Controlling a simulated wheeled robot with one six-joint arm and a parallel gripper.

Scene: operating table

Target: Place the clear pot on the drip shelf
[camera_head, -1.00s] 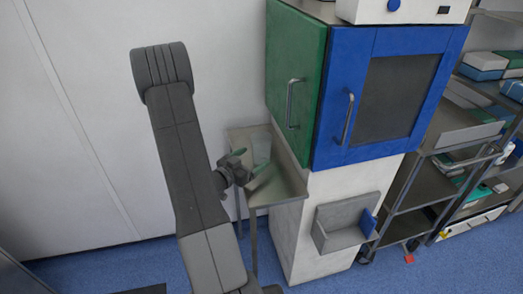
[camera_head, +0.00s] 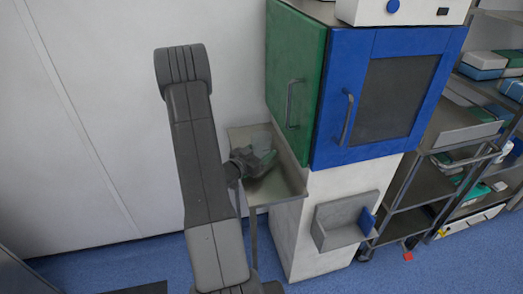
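A faint see-through shape, which looks like the clear pot (camera_head: 262,138), stands on the metal side table (camera_head: 278,191) toward its back. My gripper (camera_head: 265,158) reaches over the table from the left, right at the pot. Its fingers overlap the pot's lower part in the picture. I cannot tell whether they are closed on it or only around it. A small grey open-topped shelf (camera_head: 338,242), likely the drip shelf, is fixed low on the white cabinet front, to the right of and below my gripper. It looks empty except for a blue piece at its right end.
A tall cabinet with a green side door (camera_head: 303,85) and a blue-framed door (camera_head: 395,95) rises right beside the table. Both handles stick out. A metal rack (camera_head: 425,185) with boxes stands at the right. The wall is close behind my arm.

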